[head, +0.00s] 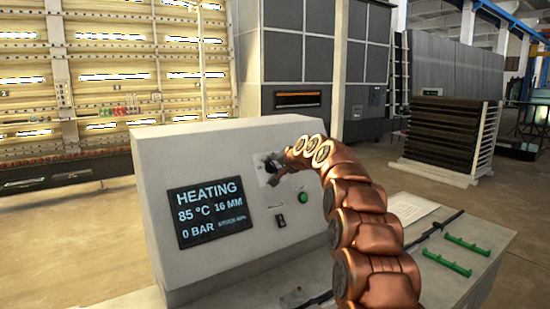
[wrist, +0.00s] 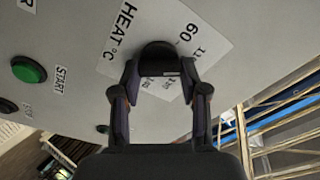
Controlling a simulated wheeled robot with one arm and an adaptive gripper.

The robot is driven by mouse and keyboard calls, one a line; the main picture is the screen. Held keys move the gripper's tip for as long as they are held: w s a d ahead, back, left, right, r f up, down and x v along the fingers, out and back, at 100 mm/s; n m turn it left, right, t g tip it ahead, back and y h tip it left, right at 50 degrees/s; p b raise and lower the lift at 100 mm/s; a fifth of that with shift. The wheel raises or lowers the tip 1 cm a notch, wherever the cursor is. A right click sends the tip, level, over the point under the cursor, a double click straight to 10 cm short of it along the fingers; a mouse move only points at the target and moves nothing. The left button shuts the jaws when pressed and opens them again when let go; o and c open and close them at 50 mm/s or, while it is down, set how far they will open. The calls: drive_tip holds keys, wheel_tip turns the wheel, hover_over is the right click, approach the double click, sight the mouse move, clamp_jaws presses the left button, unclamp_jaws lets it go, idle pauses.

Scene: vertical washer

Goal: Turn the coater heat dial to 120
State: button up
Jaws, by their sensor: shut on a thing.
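The black heat dial (wrist: 158,54) sits on a white label (wrist: 120,48) marked "HEAT °C" on the control panel. My gripper (wrist: 159,72) is shut on the dial, with one finger on each side of it in the wrist view. In the head view my gripper (head: 271,168) is at the panel face and the dial is mostly hidden. The figure "60" shows beside the dial; another number is partly cut off, and the dial's pointer cannot be made out. The display (head: 210,212) reads HEATING, 85 °C, 16 MM, 0 BAR.
A green START button (wrist: 29,69) is on the panel beside the dial; it also shows in the head view (head: 302,199). A black switch (head: 279,221) is below the dial. Green pieces (head: 446,262) lie on the bench top at the right.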

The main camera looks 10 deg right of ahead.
drive_tip(key=m+p, duration=0.1)
drive_tip(key=m, duration=0.1)
drive_tip(key=m+p, duration=0.1)
drive_tip(key=p, duration=0.1)
drive_tip(key=shift+r+m, duration=0.2)
drive_tip(key=shift+m, duration=0.2)
drive_tip(key=shift+d+f+m+p, duration=0.15)
drive_tip(key=shift+m+p, duration=0.25)
drive_tip(key=shift+m, duration=0.4)
drive_tip(key=shift+a+f+m+p, duration=0.1)
drive_tip(key=shift+f+m+p, duration=0.2)
drive_tip(key=shift+m, duration=0.5)
drive_tip(key=shift+r, duration=0.1)
drive_tip(key=o, duration=1.1)
drive_tip(key=shift+o, duration=0.2)
drive_tip(key=shift+s, duration=0.2)
drive_tip(key=v, duration=1.1)
drive_tip(key=shift+s+r, duration=0.2)
drive_tip(key=shift+r, duration=0.25)
drive_tip(key=shift+d+g, duration=0.15)
drive_tip(key=shift+g, duration=0.15)
